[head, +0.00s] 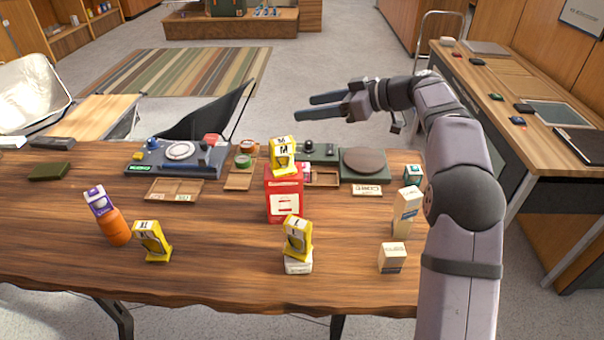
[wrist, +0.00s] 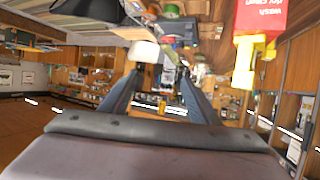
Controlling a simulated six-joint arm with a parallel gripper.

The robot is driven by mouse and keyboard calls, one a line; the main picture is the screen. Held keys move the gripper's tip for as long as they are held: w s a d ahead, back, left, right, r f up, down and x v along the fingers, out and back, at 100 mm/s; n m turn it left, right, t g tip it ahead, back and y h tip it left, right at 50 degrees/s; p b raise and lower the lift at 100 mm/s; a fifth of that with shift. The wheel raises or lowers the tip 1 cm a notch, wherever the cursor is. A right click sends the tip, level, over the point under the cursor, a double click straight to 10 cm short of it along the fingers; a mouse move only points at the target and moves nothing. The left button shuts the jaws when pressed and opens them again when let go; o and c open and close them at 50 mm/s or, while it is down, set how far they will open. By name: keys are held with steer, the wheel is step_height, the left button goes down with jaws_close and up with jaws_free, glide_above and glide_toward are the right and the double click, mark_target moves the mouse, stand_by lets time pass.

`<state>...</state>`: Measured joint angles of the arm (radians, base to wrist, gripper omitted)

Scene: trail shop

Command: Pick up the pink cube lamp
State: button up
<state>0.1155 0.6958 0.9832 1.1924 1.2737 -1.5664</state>
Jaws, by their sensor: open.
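I cannot make out a pink cube lamp in either view. My gripper (head: 299,107) is raised above the back of the wooden table, its two fingers apart and pointing left in the head view. Nothing shows between the fingers. The wrist view shows both fingers of my gripper (wrist: 160,76) spread, with the room beyond them. A red box (head: 284,205) stands mid-table with a yellow box (head: 284,157) on top. Both show upside down at the upper right of the wrist view, the red box (wrist: 262,15) and the yellow box (wrist: 244,65).
An orange bottle (head: 115,227) bears a purple-and-white box (head: 99,201). Another yellow box (head: 298,237) sits on a white box (head: 298,265). A tall cream box (head: 406,212) stands near my arm. The front left of the wooden table (head: 60,235) is clear.

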mark_target(306, 165)
step_height(306, 165, down, 18)
steer(key=shift+r, duration=0.25)
steer(key=shift+p+x, duration=1.35)
steer(key=shift+x, duration=2.3)
steer(key=shift+s, duration=0.1)
steer(key=c, duration=0.9)
steer(key=shift+c, duration=0.4)
